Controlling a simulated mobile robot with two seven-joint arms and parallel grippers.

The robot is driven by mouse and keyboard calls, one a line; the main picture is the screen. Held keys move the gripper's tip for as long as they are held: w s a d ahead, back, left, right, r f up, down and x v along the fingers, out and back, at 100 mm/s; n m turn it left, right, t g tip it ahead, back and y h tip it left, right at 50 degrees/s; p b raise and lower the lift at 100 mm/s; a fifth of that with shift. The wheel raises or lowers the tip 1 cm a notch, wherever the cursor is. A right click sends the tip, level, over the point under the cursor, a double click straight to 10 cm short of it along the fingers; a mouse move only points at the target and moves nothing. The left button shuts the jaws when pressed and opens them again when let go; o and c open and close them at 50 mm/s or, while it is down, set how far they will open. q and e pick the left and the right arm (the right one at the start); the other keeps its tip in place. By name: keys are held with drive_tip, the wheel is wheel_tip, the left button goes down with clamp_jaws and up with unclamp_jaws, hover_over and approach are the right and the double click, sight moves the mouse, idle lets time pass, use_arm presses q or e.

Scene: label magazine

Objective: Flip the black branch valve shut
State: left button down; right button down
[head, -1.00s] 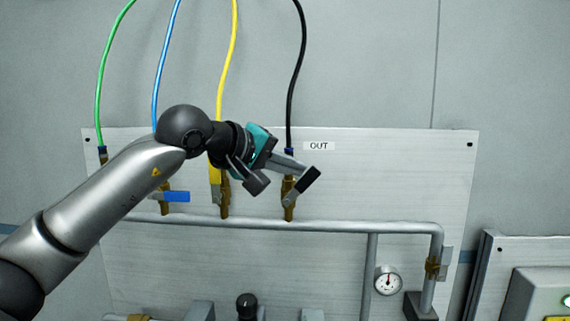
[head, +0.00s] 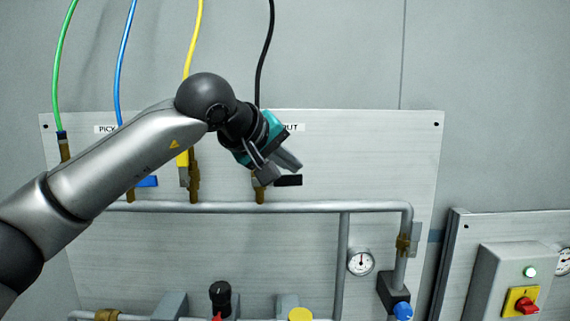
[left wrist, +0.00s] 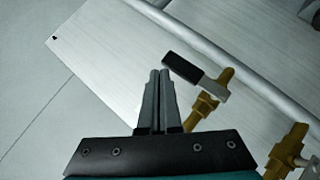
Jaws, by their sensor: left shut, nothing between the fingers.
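The black branch valve has a brass body (head: 260,192) under the black hose. Its black handle (head: 289,180) lies level, pointing right across the upright branch. The left wrist view also shows the black handle (left wrist: 184,67), just right of my fingertips. My left gripper (head: 292,165) is shut and empty, angled down just above the handle in the head view, partly covering the valve. In the left wrist view its two fingers (left wrist: 158,78) are together. A small gap seems to separate them from the handle; contact cannot be told for sure. My right gripper is out of view.
The yellow handle (head: 183,172) stands along its branch; the blue handle (head: 147,181) lies level. A grey pipe (head: 310,206) runs below the valves, with a gauge (head: 361,262) beneath. A control box with a red switch (head: 526,307) is at right.

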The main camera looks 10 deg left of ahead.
use_arm(q)
drive_tip(key=shift+d+f, duration=0.2)
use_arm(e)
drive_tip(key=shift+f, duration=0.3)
